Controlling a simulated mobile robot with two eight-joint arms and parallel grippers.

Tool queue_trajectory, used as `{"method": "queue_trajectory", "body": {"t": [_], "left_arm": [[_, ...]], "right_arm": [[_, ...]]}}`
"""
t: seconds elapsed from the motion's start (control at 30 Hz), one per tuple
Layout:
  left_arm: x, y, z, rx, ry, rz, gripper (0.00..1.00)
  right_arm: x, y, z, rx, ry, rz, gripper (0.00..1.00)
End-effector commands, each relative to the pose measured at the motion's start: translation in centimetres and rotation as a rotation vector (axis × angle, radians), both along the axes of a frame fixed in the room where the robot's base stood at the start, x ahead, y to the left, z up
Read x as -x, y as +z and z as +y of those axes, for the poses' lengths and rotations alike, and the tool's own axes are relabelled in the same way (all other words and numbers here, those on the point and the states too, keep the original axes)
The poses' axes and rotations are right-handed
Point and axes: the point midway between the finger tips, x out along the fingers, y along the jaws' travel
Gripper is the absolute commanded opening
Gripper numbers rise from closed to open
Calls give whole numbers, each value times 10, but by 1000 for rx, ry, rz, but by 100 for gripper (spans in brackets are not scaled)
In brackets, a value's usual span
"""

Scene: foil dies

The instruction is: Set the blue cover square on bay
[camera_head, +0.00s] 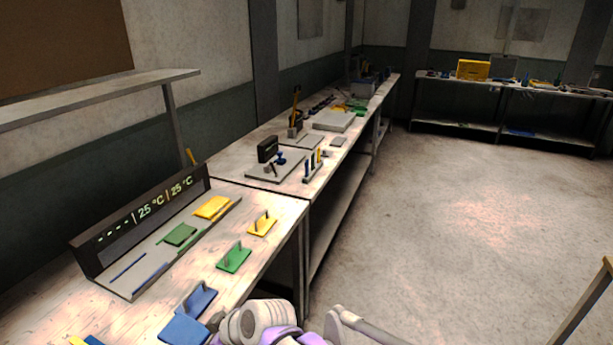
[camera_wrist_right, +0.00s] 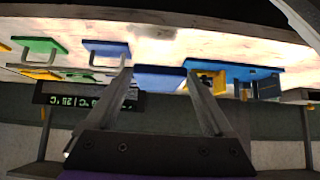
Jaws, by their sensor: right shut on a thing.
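The blue cover (camera_wrist_right: 160,76) is a flat plate between the fingertips of my right gripper (camera_wrist_right: 158,70), which is shut on it. In the head view the flat blue plate (camera_head: 184,331) shows at the bottom, left of my right wrist, which hides part of it. The low long unit with a temperature display (camera_head: 150,207) stands on the bench to the left. Its tray carries a yellow plate (camera_head: 213,207) and a green plate (camera_head: 180,235). The nearest bay (camera_head: 127,266) shows only a thin blue strip. The held plate is apart from this bay. My left gripper is out of view.
Handled pieces in yellow (camera_head: 262,224), green (camera_head: 234,260) and blue (camera_head: 200,299) stand in a row along the bench's right side. In the wrist view a blue tray (camera_wrist_right: 235,70) with yellow things lies to the right. Bare wood lies between unit and handled row.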

Motion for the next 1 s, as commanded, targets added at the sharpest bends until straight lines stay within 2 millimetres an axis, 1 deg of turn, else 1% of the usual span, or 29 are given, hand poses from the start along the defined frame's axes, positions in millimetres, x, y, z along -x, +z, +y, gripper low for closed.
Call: {"method": "queue_trajectory", "body": {"t": [0.13, 0.37, 0.47, 0.57, 0.6, 0.67, 0.7, 0.73, 0.77, 0.8, 0.87, 0.9, 1.0], "left_arm": [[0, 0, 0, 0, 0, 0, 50], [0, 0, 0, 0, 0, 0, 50], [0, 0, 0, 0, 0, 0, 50], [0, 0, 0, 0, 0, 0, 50], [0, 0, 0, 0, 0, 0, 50], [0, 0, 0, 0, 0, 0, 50], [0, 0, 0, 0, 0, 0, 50], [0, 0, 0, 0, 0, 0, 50], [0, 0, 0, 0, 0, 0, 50], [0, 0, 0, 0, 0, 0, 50], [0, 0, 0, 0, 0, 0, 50], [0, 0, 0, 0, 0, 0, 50], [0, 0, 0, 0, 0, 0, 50]], "right_arm": [[0, 0, 0, 0, 0, 0, 30], [-35, -38, -47, 0, -171, -1, 30], [-51, -58, -76, 1, -269, 0, 30], [-68, -82, -115, 1, -395, -1, 30], [-75, -93, -134, 2, -453, -2, 30], [-83, -109, -164, 2, -544, -2, 30], [-88, -119, -186, 2, -608, -2, 30], [-90, -127, -202, 1, -656, -2, 30], [-92, -134, -218, 1, -703, -2, 30], [-94, -143, -239, 2, -764, -2, 30], [-94, -154, -270, 1, -853, -2, 30], [-93, -161, -289, 1, -907, -2, 30], [-88, -174, -330, 2, -1024, -1, 30]]}}
